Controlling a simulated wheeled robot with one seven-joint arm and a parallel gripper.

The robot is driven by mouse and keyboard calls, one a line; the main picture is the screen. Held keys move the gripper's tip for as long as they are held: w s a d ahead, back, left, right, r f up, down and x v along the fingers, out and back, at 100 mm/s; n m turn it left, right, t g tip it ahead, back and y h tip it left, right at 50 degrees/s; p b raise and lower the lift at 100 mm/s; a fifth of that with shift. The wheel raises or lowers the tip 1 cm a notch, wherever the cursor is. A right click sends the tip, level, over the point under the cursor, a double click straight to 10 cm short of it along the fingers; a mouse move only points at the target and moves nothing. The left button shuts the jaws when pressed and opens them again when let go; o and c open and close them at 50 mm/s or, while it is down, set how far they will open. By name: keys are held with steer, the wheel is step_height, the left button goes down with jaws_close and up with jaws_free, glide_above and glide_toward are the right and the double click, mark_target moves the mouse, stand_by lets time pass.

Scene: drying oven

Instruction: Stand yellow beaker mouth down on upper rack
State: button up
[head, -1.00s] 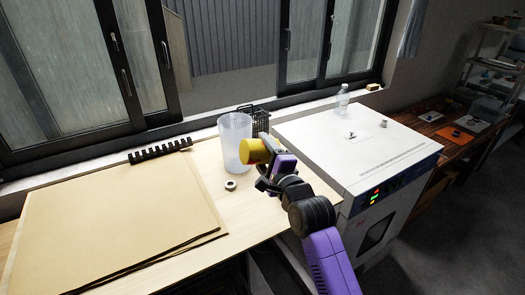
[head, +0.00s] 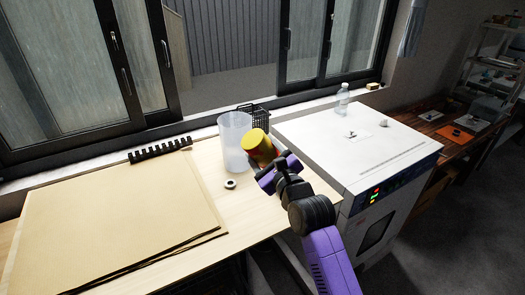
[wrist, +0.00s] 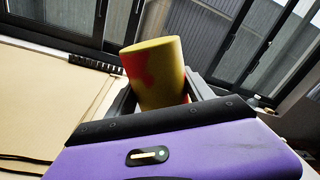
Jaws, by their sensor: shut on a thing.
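The yellow beaker (head: 258,146), with a red patch on its side, is held by my gripper (head: 271,163) above the wooden table, just right of a tall translucent cylinder. It is tilted in the head view. In the wrist view the yellow beaker (wrist: 156,75) rises from between the jaws of my gripper (wrist: 165,105). Its far end looks closed and smooth; I cannot see its mouth. The white drying oven (head: 350,150) stands right of my gripper, with a dark window in its front. The upper rack is not visible.
The translucent cylinder (head: 234,142) stands close left of the beaker, with a black wire basket (head: 254,115) behind it. A small ring (head: 230,184) lies on the table. Large brown sheets (head: 110,220) cover the table's left.

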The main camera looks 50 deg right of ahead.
steer(key=m, duration=0.6)
steer(key=shift+m, duration=0.3)
steer(key=shift+d, duration=0.1)
